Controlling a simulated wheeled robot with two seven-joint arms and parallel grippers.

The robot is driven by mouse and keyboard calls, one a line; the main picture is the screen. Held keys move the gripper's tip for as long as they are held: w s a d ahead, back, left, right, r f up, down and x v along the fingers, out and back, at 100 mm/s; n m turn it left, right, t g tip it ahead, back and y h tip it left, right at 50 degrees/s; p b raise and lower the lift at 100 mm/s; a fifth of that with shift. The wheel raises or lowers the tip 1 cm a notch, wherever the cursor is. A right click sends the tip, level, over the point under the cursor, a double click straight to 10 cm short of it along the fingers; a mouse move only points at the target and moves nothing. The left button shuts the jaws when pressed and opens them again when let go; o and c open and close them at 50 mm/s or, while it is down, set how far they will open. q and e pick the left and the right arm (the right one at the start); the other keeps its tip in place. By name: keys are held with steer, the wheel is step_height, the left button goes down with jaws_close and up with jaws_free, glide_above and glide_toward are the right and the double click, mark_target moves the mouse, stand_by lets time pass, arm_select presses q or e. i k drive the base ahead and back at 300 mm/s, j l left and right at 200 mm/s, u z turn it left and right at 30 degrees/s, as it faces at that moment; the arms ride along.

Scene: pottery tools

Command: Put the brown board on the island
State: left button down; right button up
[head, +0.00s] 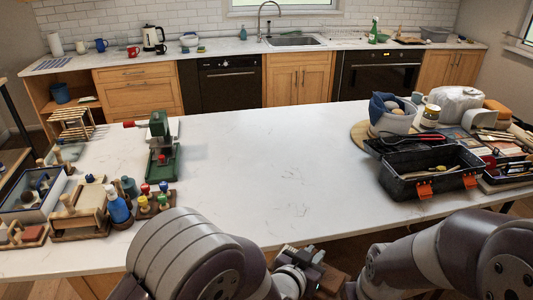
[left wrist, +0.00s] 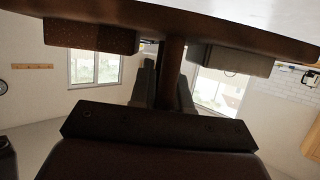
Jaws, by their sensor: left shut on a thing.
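The white marble-topped island (head: 270,150) fills the middle of the head view. My left gripper (left wrist: 167,88) is shut on a narrow brown part of the brown board, which rises between its fingers in the left wrist view. The board (left wrist: 185,24) spans the top of that view as a dark brown edge, with a block on each side of the held part. In the head view, the board (head: 334,280) shows only partly at the bottom, near the island's front edge, beside my left wrist. Whether it touches the island is unclear. My right gripper is out of view.
A green and red press (head: 161,146) stands left of centre. Wooden trays, a blue bottle (head: 118,205) and small coloured-top tools crowd the left end. A black toolbox (head: 428,170), a bin and a white bag (head: 457,104) fill the right. The island's middle and front centre are clear.

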mark_target(268, 160)
steer(key=i, duration=1.8)
